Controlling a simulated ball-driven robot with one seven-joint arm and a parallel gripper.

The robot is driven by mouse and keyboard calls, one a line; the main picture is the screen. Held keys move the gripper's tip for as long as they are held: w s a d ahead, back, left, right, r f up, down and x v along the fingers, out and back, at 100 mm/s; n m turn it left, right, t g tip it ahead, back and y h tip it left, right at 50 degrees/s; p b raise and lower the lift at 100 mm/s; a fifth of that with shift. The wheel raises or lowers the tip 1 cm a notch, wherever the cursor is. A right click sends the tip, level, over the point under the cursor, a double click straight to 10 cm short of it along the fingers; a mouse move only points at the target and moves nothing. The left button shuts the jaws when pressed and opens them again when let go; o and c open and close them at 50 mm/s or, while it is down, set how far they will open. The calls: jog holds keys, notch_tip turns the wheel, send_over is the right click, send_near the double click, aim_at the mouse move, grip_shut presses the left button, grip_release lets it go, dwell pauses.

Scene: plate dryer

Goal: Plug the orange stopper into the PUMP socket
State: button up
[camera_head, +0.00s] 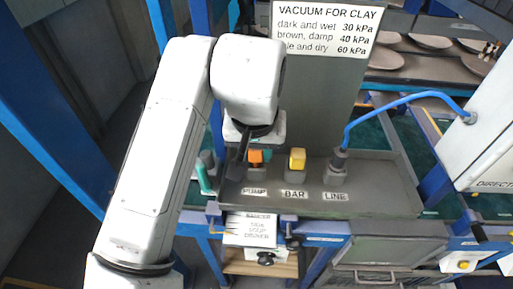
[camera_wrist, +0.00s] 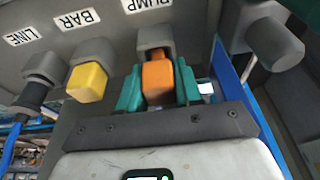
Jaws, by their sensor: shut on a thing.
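The orange stopper (camera_wrist: 157,78) is between the teal fingers of my gripper (camera_wrist: 158,88) in the wrist view, and the gripper is shut on it. The stopper lines up with the grey PUMP socket (camera_wrist: 153,38). Its far end is at or very near the socket mouth; I cannot tell how deep it sits. In the head view the orange stopper (camera_head: 255,156) shows just above the PUMP label (camera_head: 254,191), with my wrist partly covering the fingers.
A yellow stopper (camera_head: 297,158) sits in the BAR socket beside it. A blue hose (camera_head: 385,104) runs to the LINE socket (camera_head: 338,166). A grey knob-like cylinder (camera_wrist: 273,43) stands to the right in the wrist view. A vacuum sign (camera_head: 325,30) is behind.

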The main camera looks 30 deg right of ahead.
jog(key=shift+s+f, duration=0.1)
jog(key=shift+f, duration=0.7)
jog(key=o, duration=1)
jog(key=shift+r, duration=0.1)
jog(key=shift+o, duration=0.4)
jog(key=v, duration=1.2)
jog(key=shift+r, duration=0.1)
